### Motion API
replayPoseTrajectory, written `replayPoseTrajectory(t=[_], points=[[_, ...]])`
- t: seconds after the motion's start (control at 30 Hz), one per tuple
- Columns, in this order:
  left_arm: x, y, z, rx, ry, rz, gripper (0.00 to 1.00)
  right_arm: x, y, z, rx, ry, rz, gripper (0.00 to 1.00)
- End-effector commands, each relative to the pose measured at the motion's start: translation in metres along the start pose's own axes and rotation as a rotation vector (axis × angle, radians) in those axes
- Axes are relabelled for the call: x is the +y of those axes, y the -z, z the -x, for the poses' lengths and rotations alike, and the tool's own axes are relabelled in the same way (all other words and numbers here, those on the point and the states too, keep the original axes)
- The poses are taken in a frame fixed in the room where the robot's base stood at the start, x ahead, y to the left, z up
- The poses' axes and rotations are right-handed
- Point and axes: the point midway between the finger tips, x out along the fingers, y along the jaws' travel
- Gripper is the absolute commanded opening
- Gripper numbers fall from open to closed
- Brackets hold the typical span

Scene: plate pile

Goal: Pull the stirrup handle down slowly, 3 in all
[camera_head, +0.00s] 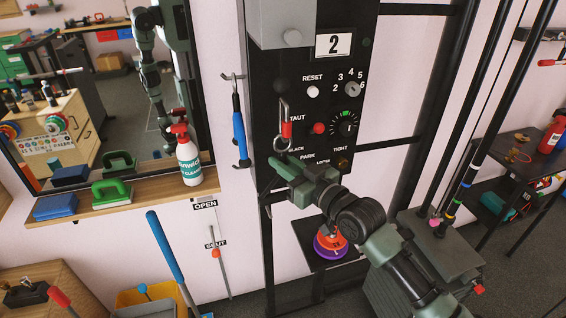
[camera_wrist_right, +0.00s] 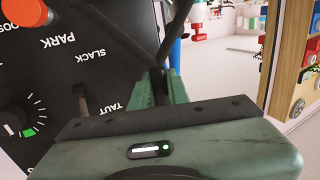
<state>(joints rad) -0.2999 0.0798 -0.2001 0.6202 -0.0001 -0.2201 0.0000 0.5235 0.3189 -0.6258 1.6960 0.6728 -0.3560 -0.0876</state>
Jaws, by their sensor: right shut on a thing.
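The stirrup handle (camera_wrist_right: 163,44) shows as dark bars meeting in a V at my right gripper in the wrist view. My right gripper (camera_head: 285,167) is shut on it in front of the black panel (camera_head: 265,72); its green fingers (camera_wrist_right: 163,86) also show in the wrist view. In the head view a metal clip (camera_head: 284,108) and a red piece (camera_head: 287,130) hang just above the gripper, and the handle is mostly hidden there. The counter (camera_head: 333,45) reads 2. My left gripper is not in view.
The panel carries a white reset button (camera_head: 313,91), a red button (camera_head: 319,128), a selector knob (camera_head: 353,87) and a round dial (camera_head: 346,122). A blue-handled tool (camera_head: 239,125) hangs left. A shelf (camera_head: 145,200) holds a spray bottle (camera_head: 190,160). An orange-and-purple object (camera_head: 331,244) sits below.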

Motion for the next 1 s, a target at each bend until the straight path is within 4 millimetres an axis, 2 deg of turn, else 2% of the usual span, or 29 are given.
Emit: replayPoseTrajectory(t=[0.13, 0.53, 0.83, 1.0], points=[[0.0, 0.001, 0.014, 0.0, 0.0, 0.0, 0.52, 0.0, 0.011, 0.0, -0.011, 0.0, 0.0, 0.0], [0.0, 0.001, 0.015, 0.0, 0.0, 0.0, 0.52, 0.0, 0.012, 0.0, -0.011, 0.0, 0.0, 0.0], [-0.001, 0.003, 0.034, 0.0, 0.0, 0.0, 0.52, 0.0, 0.034, 0.0, -0.01, 0.0, 0.0, 0.0], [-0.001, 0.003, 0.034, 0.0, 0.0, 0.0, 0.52, 0.0, 0.035, 0.0, -0.011, 0.0, -0.001, 0.0]])
